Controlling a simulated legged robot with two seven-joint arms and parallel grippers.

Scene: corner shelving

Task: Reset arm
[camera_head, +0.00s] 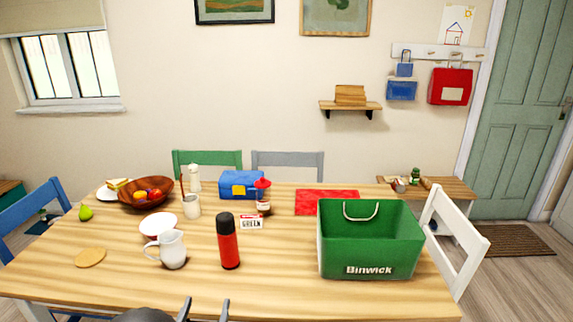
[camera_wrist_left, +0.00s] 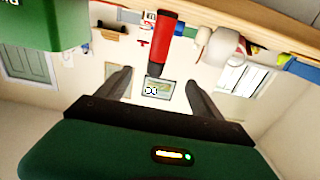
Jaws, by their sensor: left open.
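My left gripper (camera_head: 207,308) shows at the bottom edge of the head view, in front of the near table edge. Its two fingers stand apart and point up, with nothing between them. In the left wrist view, which looks upside down, the open fingers (camera_wrist_left: 158,85) also show empty, with the wall behind them. The red flask (camera_head: 229,243) with a black lid stands upright on the table (camera_head: 300,298), beyond the gripper and apart from it. The flask (camera_wrist_left: 165,38) also shows in the wrist view. My right gripper is not in view.
A green crate (camera_head: 368,265) stands at the table's right. A white jug (camera_head: 172,251), a plate (camera_head: 158,223), a wooden bowl (camera_head: 138,200), a cup (camera_head: 192,207) and a blue lunch box (camera_head: 240,186) stand left and behind. A red mat (camera_head: 325,202) lies behind. Chairs surround the table.

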